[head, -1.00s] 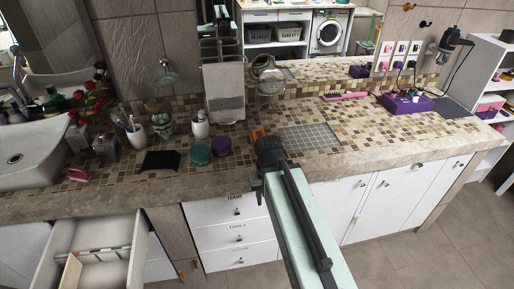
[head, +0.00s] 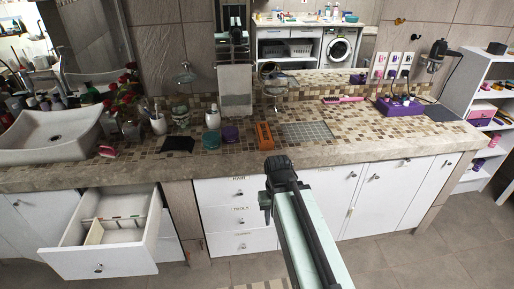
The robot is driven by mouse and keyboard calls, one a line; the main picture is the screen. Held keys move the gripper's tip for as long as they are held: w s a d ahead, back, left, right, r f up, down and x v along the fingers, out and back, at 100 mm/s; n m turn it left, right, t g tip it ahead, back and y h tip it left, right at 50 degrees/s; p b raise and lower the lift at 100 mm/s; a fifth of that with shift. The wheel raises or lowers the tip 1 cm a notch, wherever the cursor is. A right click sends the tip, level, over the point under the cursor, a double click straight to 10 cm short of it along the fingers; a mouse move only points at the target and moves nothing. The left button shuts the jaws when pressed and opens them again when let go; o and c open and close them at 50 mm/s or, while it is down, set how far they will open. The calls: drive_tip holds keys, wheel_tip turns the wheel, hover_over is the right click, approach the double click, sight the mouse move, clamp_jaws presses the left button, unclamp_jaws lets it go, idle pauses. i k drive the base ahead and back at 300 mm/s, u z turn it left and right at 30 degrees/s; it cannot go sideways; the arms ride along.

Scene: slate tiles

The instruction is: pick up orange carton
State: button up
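The orange carton (head: 264,135) stands on the mosaic-tiled counter (head: 350,147) near its front edge, right of a purple jar and left of a grey grid mat. My gripper (head: 278,166) is in front of the counter, a little below and apart from the carton in the picture. Its fingers point away from me toward the counter. Whether the fingers are open cannot be made out, and nothing shows held in them.
A teal jar (head: 211,139) and a purple jar (head: 230,134) stand close left of the carton. The grid mat (head: 306,131) lies to its right. A round mirror (head: 273,80) stands behind. An open drawer (head: 107,232) juts out at lower left.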

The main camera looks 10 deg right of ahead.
sight(265, 139)
drive_tip(key=z, duration=0.15)
drive_tip(key=i, duration=0.75)
drive_tip(key=u, duration=3.85)
drive_tip(key=k, duration=1.5)
drive_tip(key=u, duration=0.9)
